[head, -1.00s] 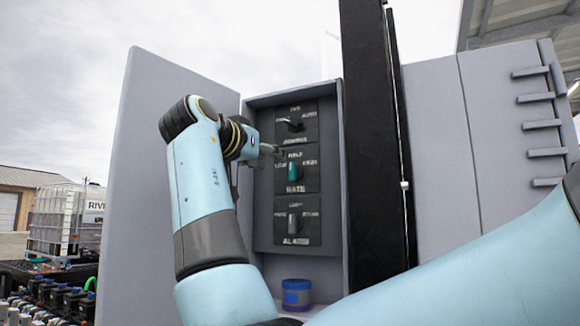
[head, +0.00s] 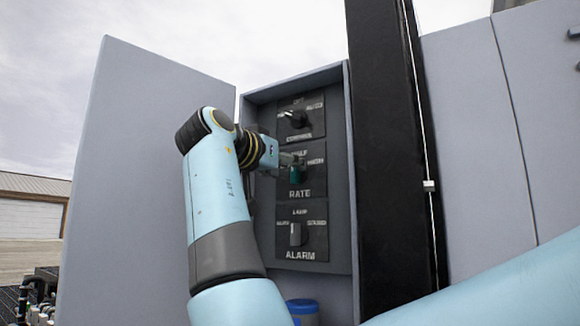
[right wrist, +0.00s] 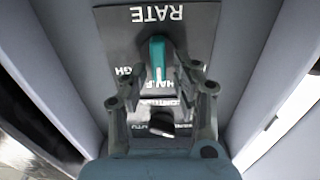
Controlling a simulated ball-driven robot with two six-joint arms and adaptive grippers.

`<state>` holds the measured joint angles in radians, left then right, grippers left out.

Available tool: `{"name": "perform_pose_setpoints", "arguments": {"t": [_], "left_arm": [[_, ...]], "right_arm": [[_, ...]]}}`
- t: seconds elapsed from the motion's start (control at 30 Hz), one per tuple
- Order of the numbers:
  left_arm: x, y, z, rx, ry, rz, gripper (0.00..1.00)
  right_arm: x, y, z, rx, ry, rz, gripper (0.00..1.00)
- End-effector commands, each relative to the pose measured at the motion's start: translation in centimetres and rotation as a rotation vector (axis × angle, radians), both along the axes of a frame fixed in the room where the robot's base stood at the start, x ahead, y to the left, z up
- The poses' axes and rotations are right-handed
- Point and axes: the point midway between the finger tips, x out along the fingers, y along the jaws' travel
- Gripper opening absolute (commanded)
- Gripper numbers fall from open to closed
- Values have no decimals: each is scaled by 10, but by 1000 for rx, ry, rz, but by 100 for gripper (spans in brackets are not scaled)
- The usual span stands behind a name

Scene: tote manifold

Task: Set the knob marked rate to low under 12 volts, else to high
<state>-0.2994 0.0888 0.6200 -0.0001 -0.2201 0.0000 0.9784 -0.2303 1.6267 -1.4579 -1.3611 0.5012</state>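The teal rate knob (head: 296,174) sits on the middle plate, marked RATE, inside the grey cabinet (head: 342,110). In the right wrist view the knob (right wrist: 157,57) appears upside down, its white line toward HALF. HIGH is partly visible on the left there; LOW is hidden. My right gripper (head: 293,160) is at this plate, partly covering its upper lettering. In the right wrist view its fingers (right wrist: 161,88) are spread apart with nothing gripped, and the knob is just ahead between them. My left gripper is not in view. No voltage reading shows.
A black knob (head: 298,118) on the plate above and a grey alarm knob (head: 296,233) below are close by. An open door (head: 150,180) stands left. A black post (head: 385,150) stands right. A blue-lidded jar (head: 303,308) sits at the cabinet bottom.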

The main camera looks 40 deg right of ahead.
Motion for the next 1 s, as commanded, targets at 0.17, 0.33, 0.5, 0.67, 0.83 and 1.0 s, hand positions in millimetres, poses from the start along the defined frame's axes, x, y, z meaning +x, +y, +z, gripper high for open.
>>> {"name": "perform_pose_setpoints", "arguments": {"t": [0.17, 0.33, 0.5, 0.67, 0.83, 1.0], "left_arm": [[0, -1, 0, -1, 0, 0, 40], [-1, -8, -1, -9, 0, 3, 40], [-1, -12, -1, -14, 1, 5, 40], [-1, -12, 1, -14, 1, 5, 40], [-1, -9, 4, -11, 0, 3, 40], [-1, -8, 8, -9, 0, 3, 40]], "right_arm": [[0, 0, 0, 0, 0, 0, 4], [0, 0, 0, 0, 1, -1, 0], [0, 0, 0, -4, 10, 0, 0], [1, 0, 0, -21, 51, 0, 0], [2, 1, 0, -59, 142, 0, 0], [3, 1, 0, -114, 277, 0, 0]]}}
